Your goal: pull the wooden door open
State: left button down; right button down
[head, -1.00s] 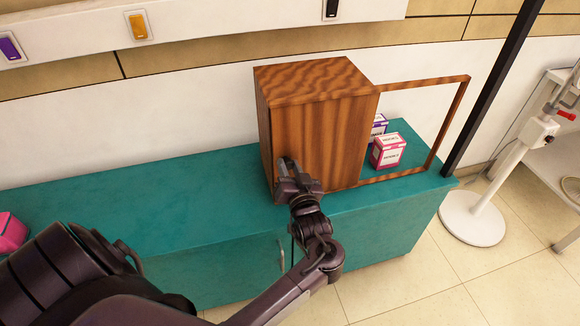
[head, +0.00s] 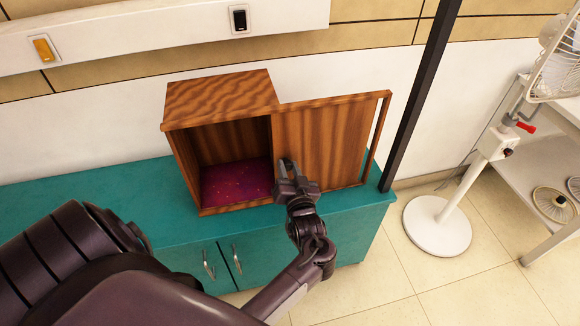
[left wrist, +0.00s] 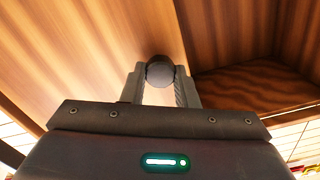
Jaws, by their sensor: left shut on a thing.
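The wooden door (head: 325,140) is a striped brown sliding panel on the front of a wooden cabinet (head: 222,98) in the head view. It stands to the right of the cabinet's opening, within an outer wooden frame (head: 335,100). A thin gap shows at the frame's right end. The opening is exposed, with a dark red floor (head: 236,182) inside. My left gripper (head: 287,168) is at the door's left edge. In the left wrist view its fingers are shut on the door's round dark knob (left wrist: 159,72). My right gripper is not in view.
The cabinet stands on a teal counter (head: 90,212) against a white wall. A dark post (head: 425,90) rises close to the frame's right end. A white fan stand (head: 437,225) is on the floor at right.

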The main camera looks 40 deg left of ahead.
pick_arm(q)
jog(key=shift+w+d, duration=0.25)
jog(key=shift+w, duration=0.1)
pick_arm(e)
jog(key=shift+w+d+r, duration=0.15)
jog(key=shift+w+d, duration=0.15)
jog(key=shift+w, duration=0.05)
pick_arm(q)
jog(key=shift+r, duration=0.1)
jog(key=c, duration=1.1)
grip_release()
jog(key=shift+s, duration=0.1)
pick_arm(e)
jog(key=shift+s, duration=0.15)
